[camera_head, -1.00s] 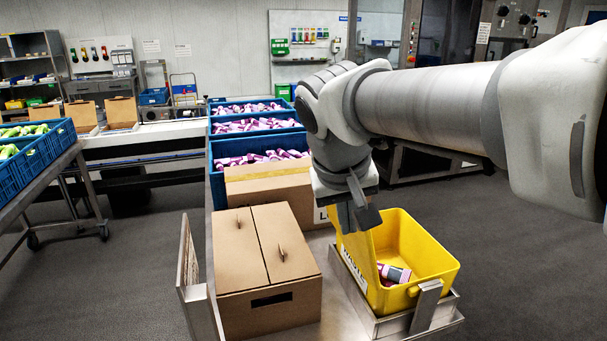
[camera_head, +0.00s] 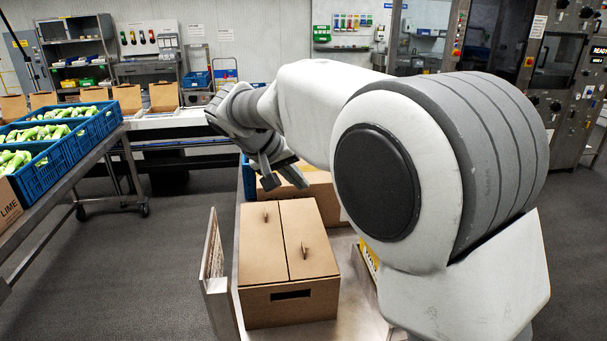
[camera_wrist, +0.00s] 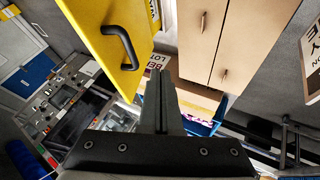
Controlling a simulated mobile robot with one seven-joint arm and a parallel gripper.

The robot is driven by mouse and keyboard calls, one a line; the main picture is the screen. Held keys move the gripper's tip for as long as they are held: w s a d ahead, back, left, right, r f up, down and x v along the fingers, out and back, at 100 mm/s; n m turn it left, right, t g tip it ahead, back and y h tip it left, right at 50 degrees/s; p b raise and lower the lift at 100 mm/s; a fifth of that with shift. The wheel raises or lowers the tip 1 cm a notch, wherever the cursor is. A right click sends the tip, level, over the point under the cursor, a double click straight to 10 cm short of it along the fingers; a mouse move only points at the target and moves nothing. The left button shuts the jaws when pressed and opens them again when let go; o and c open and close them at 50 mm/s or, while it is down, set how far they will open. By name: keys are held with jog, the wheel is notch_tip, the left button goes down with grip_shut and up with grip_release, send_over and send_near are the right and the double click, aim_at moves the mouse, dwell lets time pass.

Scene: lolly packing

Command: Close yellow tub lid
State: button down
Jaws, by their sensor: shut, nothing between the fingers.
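The yellow tub (camera_head: 371,262) is almost wholly hidden behind my arm in the head view; only a strip of its labelled side shows. In the wrist view a yellow panel (camera_wrist: 85,22) with a black handle (camera_wrist: 122,45) fills the upper left. I cannot tell whether this is the lid or a tub wall. My gripper (camera_head: 283,180) is over the back of the brown carton, left of the tub and apart from it. Its fingers (camera_wrist: 160,98) are together and empty in the wrist view, pointing up between the yellow panel and the carton.
A closed brown carton (camera_head: 288,263) with raised tabs stands beside the tub, with a second carton (camera_head: 322,192) behind it. Blue crates (camera_head: 62,140) of green packs stand at far left, across open floor.

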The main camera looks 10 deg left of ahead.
jog(key=w+d+f+p, duration=0.2)
jog(key=w+d+f, duration=0.2)
jog(key=d+f, duration=0.1)
jog(key=shift+w+d, duration=0.2)
jog(key=shift+d, duration=0.5)
jog(key=shift+d, duration=0.1)
